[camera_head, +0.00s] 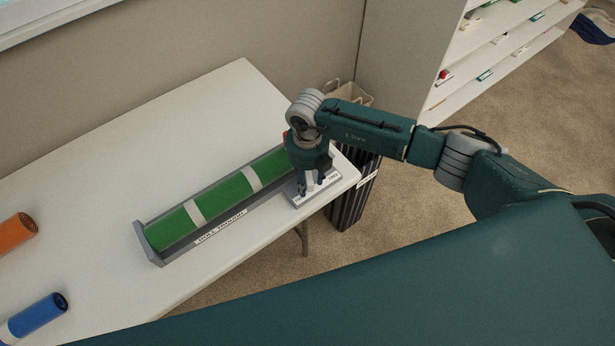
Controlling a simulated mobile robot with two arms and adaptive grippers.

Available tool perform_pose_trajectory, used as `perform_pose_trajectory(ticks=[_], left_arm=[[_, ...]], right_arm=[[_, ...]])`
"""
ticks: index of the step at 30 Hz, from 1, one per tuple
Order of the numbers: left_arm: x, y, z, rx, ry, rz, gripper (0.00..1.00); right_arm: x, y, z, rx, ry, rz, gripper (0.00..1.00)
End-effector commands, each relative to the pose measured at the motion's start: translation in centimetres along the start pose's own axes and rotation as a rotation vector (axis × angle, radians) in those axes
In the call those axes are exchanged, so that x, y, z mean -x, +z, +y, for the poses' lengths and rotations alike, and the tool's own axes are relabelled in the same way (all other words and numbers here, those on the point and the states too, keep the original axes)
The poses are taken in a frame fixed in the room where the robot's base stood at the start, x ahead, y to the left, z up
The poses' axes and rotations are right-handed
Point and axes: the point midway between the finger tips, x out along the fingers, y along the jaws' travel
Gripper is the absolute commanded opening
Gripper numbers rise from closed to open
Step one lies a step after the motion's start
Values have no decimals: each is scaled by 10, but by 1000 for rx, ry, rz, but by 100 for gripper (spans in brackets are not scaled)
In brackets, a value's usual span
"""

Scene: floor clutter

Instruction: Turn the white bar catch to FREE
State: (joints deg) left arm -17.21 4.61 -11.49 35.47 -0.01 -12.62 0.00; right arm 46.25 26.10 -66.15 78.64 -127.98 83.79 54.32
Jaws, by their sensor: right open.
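My right gripper (311,186) points down over the right end of the roll trough (205,242) on the white table. Its fingers are open, right above or around the middle of a small labelled plate (304,201). A label (333,177) on the plate's right side seems to read FREE. The white bar catch is not clearly made out; my fingers cover that spot. I cannot tell whether they touch it or which way it points. A green roll (222,200) with two pale bands lies in the trough. My left gripper is out of view.
An orange roll (17,232) and a blue roll (38,315) lie at the table's left side. A dark ribbed bin (352,200) stands beside the table's right end. White shelves (495,50) stand at the upper right. The white tabletop (190,120) behind the trough is clear.

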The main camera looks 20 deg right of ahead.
Motion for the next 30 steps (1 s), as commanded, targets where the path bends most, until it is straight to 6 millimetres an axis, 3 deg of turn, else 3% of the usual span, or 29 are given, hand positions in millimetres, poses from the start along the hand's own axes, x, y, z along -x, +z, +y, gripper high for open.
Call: perform_pose_trajectory(ticks=[7,13,23,30], left_arm=[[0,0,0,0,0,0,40],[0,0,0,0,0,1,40],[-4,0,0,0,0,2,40],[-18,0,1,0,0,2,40]], right_arm=[[-1,0,0,0,0,0,40],[0,0,0,0,0,0,0],[-1,1,-2,27,0,-1,0],[-3,1,-7,147,0,-3,0]])
